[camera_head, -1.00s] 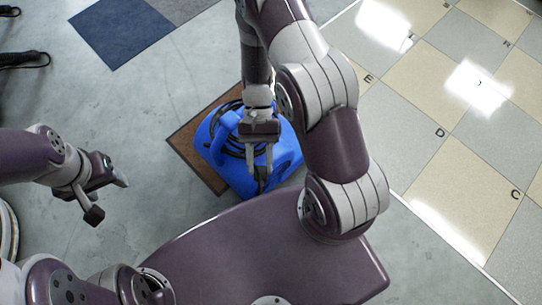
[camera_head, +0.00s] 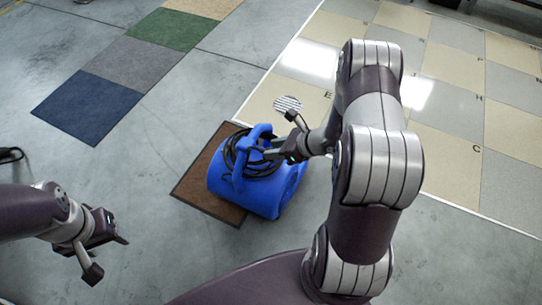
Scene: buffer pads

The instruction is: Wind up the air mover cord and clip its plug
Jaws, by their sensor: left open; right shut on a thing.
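The blue air mover (camera_head: 258,194) sits on a brown mat, its handle up. Black cord (camera_head: 236,152) lies in loops around the handle on its left and top side. My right gripper (camera_head: 268,154) reaches in from the right and is shut at the handle's right side, on what looks like part of the cord. The plug cannot be made out; it may be hidden by the fingers. My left gripper (camera_head: 112,256) is open and empty over bare floor, well left of the air mover.
The brown mat (camera_head: 198,184) lies on grey concrete. Blue, grey, green and tan carpet squares (camera_head: 85,108) lie at upper left. A black object (camera_head: 10,154) is at the left edge.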

